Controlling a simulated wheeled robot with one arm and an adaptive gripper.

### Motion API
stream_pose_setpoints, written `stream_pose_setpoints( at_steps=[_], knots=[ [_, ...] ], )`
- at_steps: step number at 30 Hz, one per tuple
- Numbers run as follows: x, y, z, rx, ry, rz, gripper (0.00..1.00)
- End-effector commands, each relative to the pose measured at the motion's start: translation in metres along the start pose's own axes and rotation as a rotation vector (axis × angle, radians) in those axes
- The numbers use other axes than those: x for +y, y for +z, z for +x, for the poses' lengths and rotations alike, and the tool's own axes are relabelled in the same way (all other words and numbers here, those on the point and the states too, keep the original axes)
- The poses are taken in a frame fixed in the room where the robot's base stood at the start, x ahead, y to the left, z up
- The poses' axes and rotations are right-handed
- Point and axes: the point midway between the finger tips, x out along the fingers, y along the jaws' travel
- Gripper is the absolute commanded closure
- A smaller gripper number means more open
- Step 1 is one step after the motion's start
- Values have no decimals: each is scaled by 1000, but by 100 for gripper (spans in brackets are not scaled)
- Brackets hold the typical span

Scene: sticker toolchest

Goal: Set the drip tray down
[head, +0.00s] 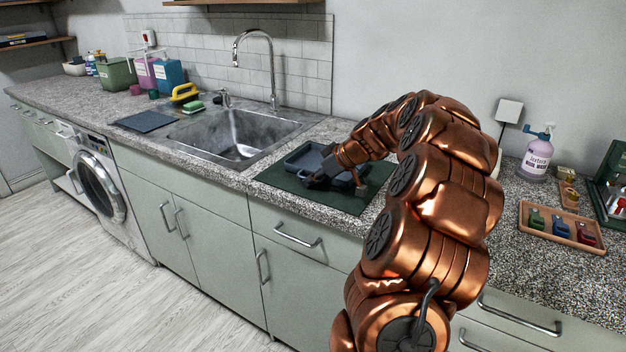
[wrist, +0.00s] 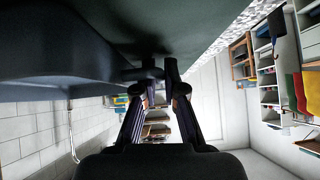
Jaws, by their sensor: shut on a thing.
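The drip tray (head: 303,155) is a dark blue-grey shallow tray over the dark green mat (head: 345,203), to the right of the sink. My gripper (head: 328,172) is shut on the tray's near side and partly hides it. In the wrist view, the gripper's fingertips (wrist: 152,72) meet at the tray's edge, and the tray (wrist: 60,55) fills the upper left. The mat (wrist: 190,25) lies very close to the tray there. I cannot tell whether the tray touches the mat or hangs just above it.
The steel sink (head: 235,135) with its tall tap is to the left. A flat dark board (head: 145,121) lies beyond it. To the right stand a soap bottle (head: 536,158) and a wooden tray (head: 562,240) with small coloured items. The mat's near strip is bare.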

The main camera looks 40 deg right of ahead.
Motion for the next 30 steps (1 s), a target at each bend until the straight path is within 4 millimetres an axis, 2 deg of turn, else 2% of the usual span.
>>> stream_pose_setpoints(
  at_steps=[24,25,30],
  knots=[
    [-1,14,12,-13,-9,5,100],
    [-1,14,12,-14,-10,6,89],
    [-1,16,14,-15,-13,7,71]
  ],
)
